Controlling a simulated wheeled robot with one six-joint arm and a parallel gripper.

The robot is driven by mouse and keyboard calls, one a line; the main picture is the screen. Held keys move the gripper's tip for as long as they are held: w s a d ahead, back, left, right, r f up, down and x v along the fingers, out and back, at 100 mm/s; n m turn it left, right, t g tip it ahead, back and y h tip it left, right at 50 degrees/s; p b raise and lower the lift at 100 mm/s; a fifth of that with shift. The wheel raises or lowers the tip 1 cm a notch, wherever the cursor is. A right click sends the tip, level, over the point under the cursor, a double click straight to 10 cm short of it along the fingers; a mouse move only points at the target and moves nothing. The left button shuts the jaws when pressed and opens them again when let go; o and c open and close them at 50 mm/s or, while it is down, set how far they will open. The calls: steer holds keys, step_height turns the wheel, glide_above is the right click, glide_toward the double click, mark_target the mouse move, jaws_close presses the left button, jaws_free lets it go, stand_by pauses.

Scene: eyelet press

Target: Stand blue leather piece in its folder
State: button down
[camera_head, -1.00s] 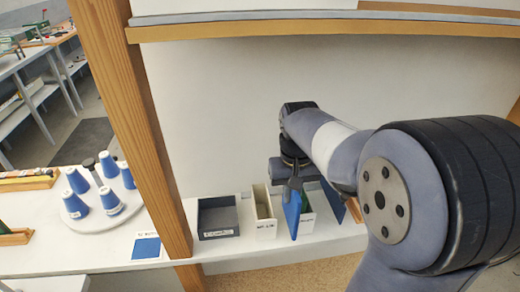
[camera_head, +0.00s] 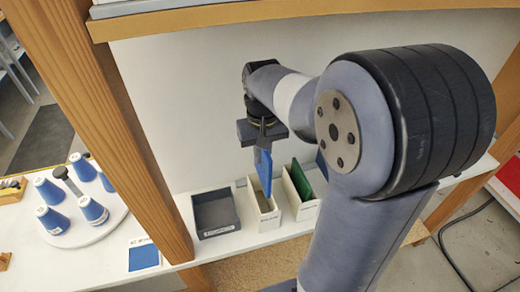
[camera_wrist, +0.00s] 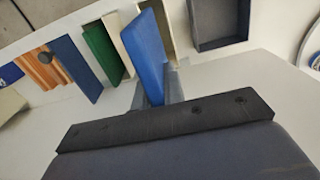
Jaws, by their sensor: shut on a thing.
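My gripper (camera_head: 262,143) is shut on the blue leather piece (camera_head: 264,172), a thin flat panel hanging down and slightly tilted. In the wrist view the piece (camera_wrist: 148,50) stands out from between my fingers (camera_wrist: 157,90). In the head view its lower end is just above or in front of the narrow white folder (camera_head: 262,214); I cannot tell the exact gap. A second white folder (camera_head: 304,212) to the right holds a green piece (camera_head: 301,180). Another blue panel (camera_head: 321,164) shows partly behind my arm; in the wrist view it (camera_wrist: 76,66) stands beyond the green one.
A dark grey tray (camera_head: 216,214) sits left of the folders on the white shelf. A round white stand (camera_head: 82,225) carries several blue cones. A wooden-edged shelf (camera_head: 250,12) is overhead.

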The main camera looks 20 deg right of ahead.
mark_target(262, 180)
steer(key=shift+f+b, duration=3.7)
steer(key=shift+f, duration=1.8)
steer(key=c, duration=1.4)
jaws_free()
step_height(262, 180, up, 11)
steer(key=shift+f, duration=0.15)
